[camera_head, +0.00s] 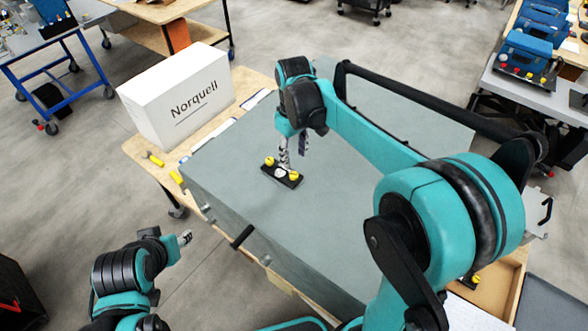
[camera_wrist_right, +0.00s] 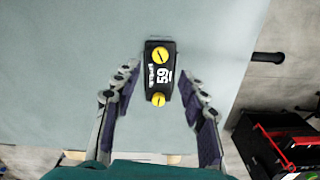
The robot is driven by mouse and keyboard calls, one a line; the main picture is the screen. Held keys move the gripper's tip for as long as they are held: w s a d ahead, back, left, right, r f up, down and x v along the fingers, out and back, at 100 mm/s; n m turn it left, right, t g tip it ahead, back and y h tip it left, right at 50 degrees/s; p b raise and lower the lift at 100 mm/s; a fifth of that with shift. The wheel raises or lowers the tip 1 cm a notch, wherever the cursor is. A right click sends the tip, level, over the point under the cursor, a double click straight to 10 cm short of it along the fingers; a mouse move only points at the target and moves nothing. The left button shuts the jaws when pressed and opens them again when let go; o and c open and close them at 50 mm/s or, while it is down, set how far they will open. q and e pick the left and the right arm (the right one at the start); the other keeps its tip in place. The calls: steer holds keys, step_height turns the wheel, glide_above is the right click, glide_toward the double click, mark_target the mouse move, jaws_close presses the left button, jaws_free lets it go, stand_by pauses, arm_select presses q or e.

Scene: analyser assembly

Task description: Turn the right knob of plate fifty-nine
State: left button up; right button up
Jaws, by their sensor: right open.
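Plate fifty-nine (camera_head: 281,174) is a small black plate lying on the large grey box top. It has a yellow left knob (camera_head: 269,161) and a yellow right knob (camera_head: 294,176). In the right wrist view the plate (camera_wrist_right: 151,77) shows a white 59 between an upper yellow knob (camera_wrist_right: 160,55) and a lower yellow knob (camera_wrist_right: 158,99). My right gripper (camera_head: 292,150) points down over the plate. Its open, empty fingers (camera_wrist_right: 158,76) appear on either side of the plate; their height above it is unclear. My left gripper (camera_head: 185,238) is off the box's front-left side, its jaws too small to judge.
The grey box (camera_head: 220,185) is mostly clear on top, with a black handle (camera_head: 242,237) on its front side. A white Norquell carton (camera_head: 180,95) and yellow-handled tools (camera_head: 154,159) are at the left. A wooden tray (camera_head: 500,283) is at the lower right.

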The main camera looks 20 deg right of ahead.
mark_target(294, 174)
steer(key=shift+f+n, duration=0.2)
steer(key=shift+n, duration=0.8)
steer(key=shift+f, duration=0.35)
step_height(294, 174, down, 7)
steer(key=shift+b, duration=0.4)
jaws_close()
